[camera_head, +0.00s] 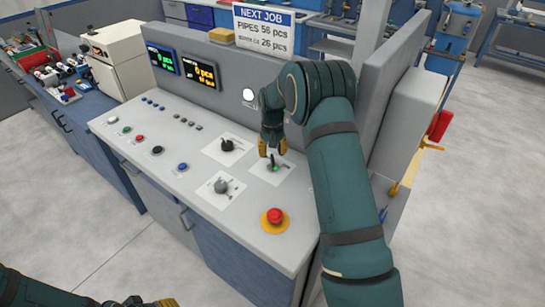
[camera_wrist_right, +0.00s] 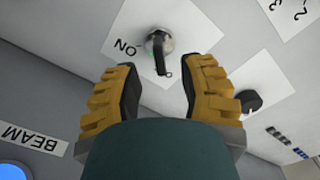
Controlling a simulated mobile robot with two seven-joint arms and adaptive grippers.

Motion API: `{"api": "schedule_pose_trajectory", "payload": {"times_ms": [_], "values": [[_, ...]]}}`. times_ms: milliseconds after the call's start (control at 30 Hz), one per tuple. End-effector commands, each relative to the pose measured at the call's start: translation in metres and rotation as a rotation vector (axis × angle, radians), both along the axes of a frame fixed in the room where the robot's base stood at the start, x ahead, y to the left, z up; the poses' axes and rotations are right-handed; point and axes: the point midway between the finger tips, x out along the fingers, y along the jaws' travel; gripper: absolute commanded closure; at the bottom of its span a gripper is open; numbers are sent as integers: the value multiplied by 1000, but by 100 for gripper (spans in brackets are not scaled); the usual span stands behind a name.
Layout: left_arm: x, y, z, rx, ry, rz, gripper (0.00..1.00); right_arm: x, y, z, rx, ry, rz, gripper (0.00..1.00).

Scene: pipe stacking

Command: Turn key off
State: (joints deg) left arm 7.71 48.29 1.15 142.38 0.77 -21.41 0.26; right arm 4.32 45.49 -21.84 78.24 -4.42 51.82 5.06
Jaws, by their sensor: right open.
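The key switch (camera_head: 273,163) sits on a white plate on the sloped console top, with a small green light beside it. In the right wrist view, the key (camera_wrist_right: 163,64) has a round metal base and a black handle, next to an "ON" label. My right gripper (camera_head: 272,147) is just above it, with its yellow fingers apart on either side of the key's line. In the right wrist view my right gripper (camera_wrist_right: 158,85) is open and empty, and no contact shows. My left gripper (camera_head: 150,302) is partly cut off at the bottom edge.
A red emergency button (camera_head: 274,215) on a yellow ring is near the key, toward the front. Two rotary knobs (camera_head: 227,145) (camera_head: 221,187) lie to its left. A grey upright panel (camera_head: 225,75) with displays stands behind.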

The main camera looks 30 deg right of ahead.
Motion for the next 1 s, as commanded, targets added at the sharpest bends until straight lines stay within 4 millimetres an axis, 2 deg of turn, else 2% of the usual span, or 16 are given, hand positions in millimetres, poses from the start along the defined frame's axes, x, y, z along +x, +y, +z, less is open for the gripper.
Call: {"api": "schedule_pose_trajectory", "payload": {"times_ms": [33,200,400,600,1000], "values": [[0,0,0,0,0,0,53,1,0,13,-1,-4,0,60],[0,0,0,0,0,0,53,1,0,48,-1,-3,0,60],[0,0,0,0,0,0,53,0,0,76,0,0,0,60],[0,0,0,0,0,0,53,0,0,87,0,2,0,60],[0,0,0,0,0,0,53,0,0,87,0,2,0,60]]}}
